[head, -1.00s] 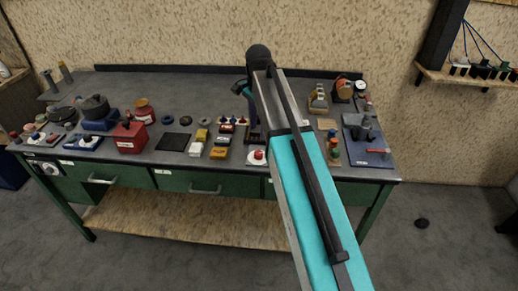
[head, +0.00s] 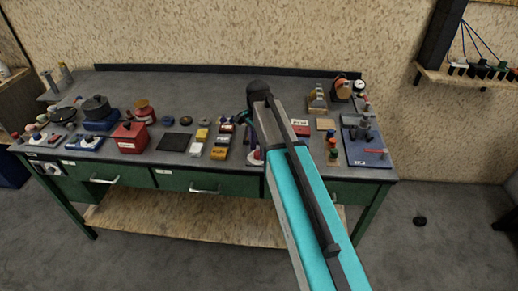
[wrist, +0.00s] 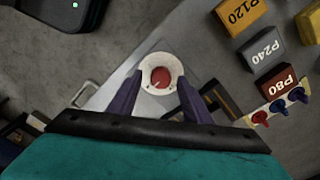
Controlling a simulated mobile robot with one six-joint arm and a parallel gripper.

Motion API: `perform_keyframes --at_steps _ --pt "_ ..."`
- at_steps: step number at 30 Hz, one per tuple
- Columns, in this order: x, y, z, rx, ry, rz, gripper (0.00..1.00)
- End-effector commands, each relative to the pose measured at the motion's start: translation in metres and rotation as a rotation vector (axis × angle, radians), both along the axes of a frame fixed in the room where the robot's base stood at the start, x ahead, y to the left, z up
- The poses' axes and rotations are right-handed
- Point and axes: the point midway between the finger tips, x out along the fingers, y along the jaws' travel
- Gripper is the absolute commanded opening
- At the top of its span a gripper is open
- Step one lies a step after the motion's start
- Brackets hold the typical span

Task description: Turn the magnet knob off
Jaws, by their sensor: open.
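A round red knob (wrist: 160,77) sits on a white, rounded base (wrist: 147,66) in the wrist view, between the two fingers. No label on it can be read, so I cannot tell from the picture that it is the magnet's. In the head view the white base (head: 254,158) shows near the bench's front edge, with the knob mostly hidden by my arm. My gripper (wrist: 157,92) is open, its dark purple fingers apart on either side of the base, with nothing held. I cannot tell whether the fingers touch it or how far above it they are.
Labelled sanding blocks (wrist: 264,50) and a strip of small red and blue knobs (wrist: 277,107) lie close on the right in the wrist view. A red box (head: 129,138), pots and a blue plate (head: 366,150) stand elsewhere on the bench (head: 215,85).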

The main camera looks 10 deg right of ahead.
Motion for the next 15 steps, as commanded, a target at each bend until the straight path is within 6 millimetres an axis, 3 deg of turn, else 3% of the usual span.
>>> perform_keyframes --at_steps 13,15 --pt "-0.0001 0.0007 -0.0065 0.000 0.000 0.001 0.45" --pt "-0.0001 0.0008 -0.0065 0.000 0.000 0.001 0.36"
